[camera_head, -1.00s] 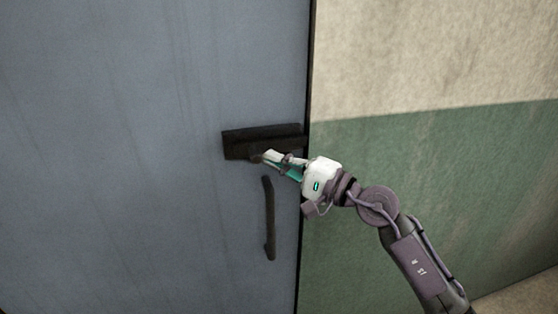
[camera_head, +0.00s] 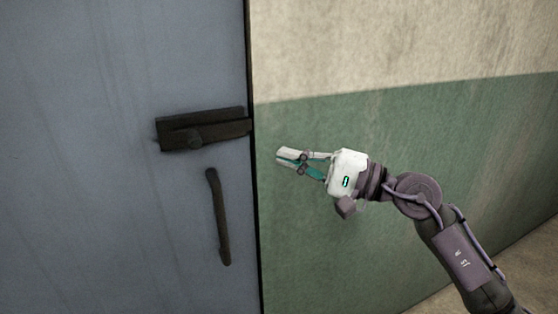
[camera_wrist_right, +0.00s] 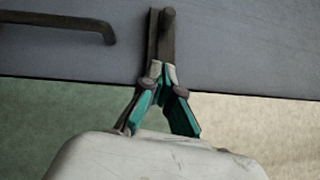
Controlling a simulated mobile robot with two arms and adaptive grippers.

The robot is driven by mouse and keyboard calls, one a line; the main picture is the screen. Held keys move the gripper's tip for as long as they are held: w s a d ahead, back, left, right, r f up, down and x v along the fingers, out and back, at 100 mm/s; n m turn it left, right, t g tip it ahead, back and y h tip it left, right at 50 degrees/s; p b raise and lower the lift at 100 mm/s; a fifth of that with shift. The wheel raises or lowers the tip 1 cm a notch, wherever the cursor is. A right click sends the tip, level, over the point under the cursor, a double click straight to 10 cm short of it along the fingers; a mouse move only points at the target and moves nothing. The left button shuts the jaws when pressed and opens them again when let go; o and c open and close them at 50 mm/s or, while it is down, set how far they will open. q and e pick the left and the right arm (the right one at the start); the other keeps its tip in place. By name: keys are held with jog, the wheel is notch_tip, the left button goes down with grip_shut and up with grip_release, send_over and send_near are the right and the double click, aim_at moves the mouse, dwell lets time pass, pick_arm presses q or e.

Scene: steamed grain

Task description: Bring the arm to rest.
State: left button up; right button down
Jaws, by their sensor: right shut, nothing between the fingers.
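My right gripper (camera_head: 288,157) is in front of the green part of the wall, right of the door's edge in the head view. Its fingers are together with nothing between them. It is apart from the dark latch (camera_head: 203,130) on the blue-grey door (camera_head: 100,220). In the right wrist view the fingertips (camera_wrist_right: 160,72) overlap the lower end of the latch (camera_wrist_right: 163,35) in the picture. My left gripper does not show.
A dark vertical handle (camera_head: 218,217) is on the door below the latch. The wall (camera_head: 400,60) is cream above and green below. A strip of floor (camera_head: 535,270) shows at the lower right. The space before the wall looks clear.

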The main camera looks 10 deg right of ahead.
jog(key=shift+a, duration=0.1)
